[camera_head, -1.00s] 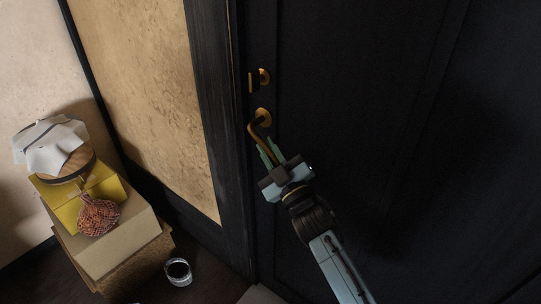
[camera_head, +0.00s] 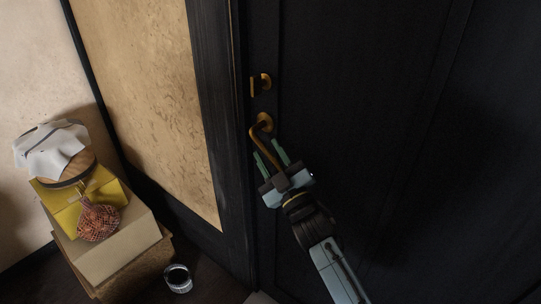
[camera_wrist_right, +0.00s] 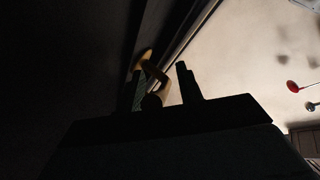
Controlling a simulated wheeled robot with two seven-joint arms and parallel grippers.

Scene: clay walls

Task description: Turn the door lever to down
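The door lever (camera_head: 258,137) is a brass bent handle on the dark door (camera_head: 380,110). It comes out from a round brass rosette (camera_head: 265,121) and slants down and to the right in the head view. My right gripper (camera_head: 267,149) is open, its green fingers one on each side of the lever, which runs between them toward the palm. In the right wrist view the lever (camera_wrist_right: 159,78) also shows between the dark, spread fingers (camera_wrist_right: 162,78); whether either finger touches it I cannot tell. My left gripper is not in view.
A brass lock piece (camera_head: 261,84) sits above the lever. The dark door frame (camera_head: 220,100) is to the left. Cardboard boxes (camera_head: 115,245) with a yellow box, a cloth-covered basket (camera_head: 55,152) and a red net bag (camera_head: 98,221) stand lower left. A glass jar (camera_head: 178,278) is on the floor.

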